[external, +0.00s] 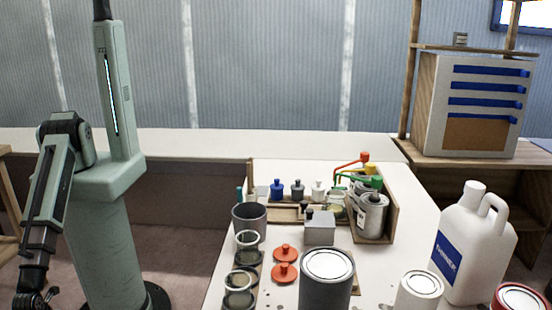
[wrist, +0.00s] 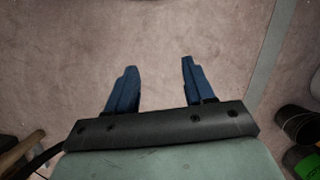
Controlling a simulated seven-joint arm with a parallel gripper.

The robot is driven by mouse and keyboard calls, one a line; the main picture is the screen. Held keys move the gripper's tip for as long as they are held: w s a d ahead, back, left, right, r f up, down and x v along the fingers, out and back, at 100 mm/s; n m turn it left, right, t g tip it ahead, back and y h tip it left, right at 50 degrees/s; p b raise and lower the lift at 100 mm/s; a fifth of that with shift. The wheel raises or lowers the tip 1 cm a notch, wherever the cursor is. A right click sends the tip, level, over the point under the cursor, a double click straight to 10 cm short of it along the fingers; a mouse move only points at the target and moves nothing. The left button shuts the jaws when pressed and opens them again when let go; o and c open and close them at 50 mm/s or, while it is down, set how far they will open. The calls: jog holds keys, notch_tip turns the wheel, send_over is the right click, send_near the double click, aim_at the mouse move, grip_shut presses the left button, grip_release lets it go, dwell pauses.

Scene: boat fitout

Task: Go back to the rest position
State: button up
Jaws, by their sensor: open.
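My gripper (wrist: 158,82) shows in the wrist view with its two blue fingers apart and nothing between them. It points down at the bare floor (wrist: 80,50). In the external view my arm hangs folded low at the left, beside its column, and its end is cut by the bottom edge of the picture, so the fingers are not clear there. My gripper is well apart from the workbench and touches nothing that I can see.
The white workbench (external: 225,285) holds a dark grey can (external: 325,285), red lids (external: 285,253), a white jug (external: 470,250) and small bottles. A drawer cabinet (external: 435,105) stands at the back right. Dark containers (wrist: 296,122) stand at the wrist view's right edge.

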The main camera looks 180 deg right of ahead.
jog(key=s+d+f+m+g, duration=0.1)
jog(key=s+d, duration=0.3)
jog(key=s, duration=0.5)
jog(key=s+d+f+m+g, duration=0.1)
jog(key=s+d, duration=0.3)
jog(key=s, duration=0.5)
jog(key=shift+s+d+m+g+y, duration=0.2)
jog(key=shift+m+g+y, duration=0.1)
jog(key=shift+m+g, duration=0.2)
